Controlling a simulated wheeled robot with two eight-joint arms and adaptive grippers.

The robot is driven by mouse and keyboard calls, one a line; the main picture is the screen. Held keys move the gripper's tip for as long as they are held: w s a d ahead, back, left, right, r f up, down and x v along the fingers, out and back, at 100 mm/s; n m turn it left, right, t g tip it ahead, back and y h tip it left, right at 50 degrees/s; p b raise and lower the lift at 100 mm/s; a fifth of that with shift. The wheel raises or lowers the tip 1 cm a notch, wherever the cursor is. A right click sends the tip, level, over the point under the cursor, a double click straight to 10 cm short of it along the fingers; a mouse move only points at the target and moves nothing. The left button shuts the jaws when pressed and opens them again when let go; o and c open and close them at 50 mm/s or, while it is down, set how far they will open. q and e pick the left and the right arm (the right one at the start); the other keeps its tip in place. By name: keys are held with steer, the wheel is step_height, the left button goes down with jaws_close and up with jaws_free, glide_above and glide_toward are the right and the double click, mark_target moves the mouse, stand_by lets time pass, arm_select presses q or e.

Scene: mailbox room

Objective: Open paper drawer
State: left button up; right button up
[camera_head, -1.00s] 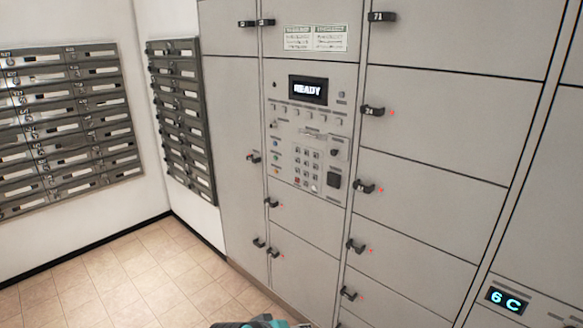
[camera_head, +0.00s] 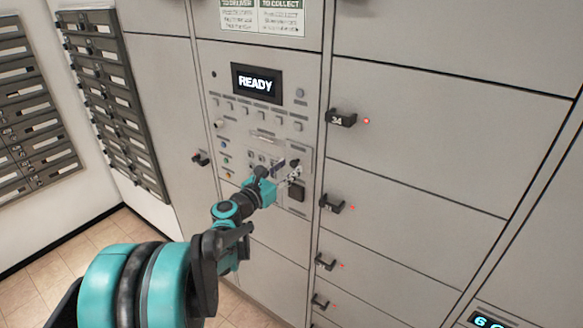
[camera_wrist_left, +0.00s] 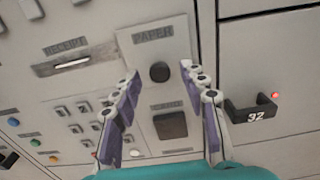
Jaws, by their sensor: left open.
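The paper drawer (camera_wrist_left: 150,45) is a light grey panel labelled PAPER, with a round black knob (camera_wrist_left: 159,72). It looks closed, flush with the machine face. My left gripper (camera_wrist_left: 160,76) is open and empty. In the left wrist view its two fingers point toward the panel, with the knob between their tips in the picture; I cannot tell how far off it is. In the head view the left gripper (camera_head: 287,171) is in front of the control panel and hides part of the keypad. My right gripper is not in view.
The control panel has a READY display (camera_head: 256,83) and a receipt slot (camera_wrist_left: 75,65). A dark square (camera_wrist_left: 170,125) sits below the knob. Locker handles stand out to the right, including one marked 32 (camera_wrist_left: 252,110). Mailboxes (camera_head: 110,95) line the left wall.

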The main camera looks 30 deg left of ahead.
arm_select(q)
steer(key=shift+w+f, duration=0.1)
steer(key=shift+w, duration=1.15)
jaws_close()
steer(key=s, duration=0.9)
steer(key=shift+a+p, duration=0.35)
jaws_free()
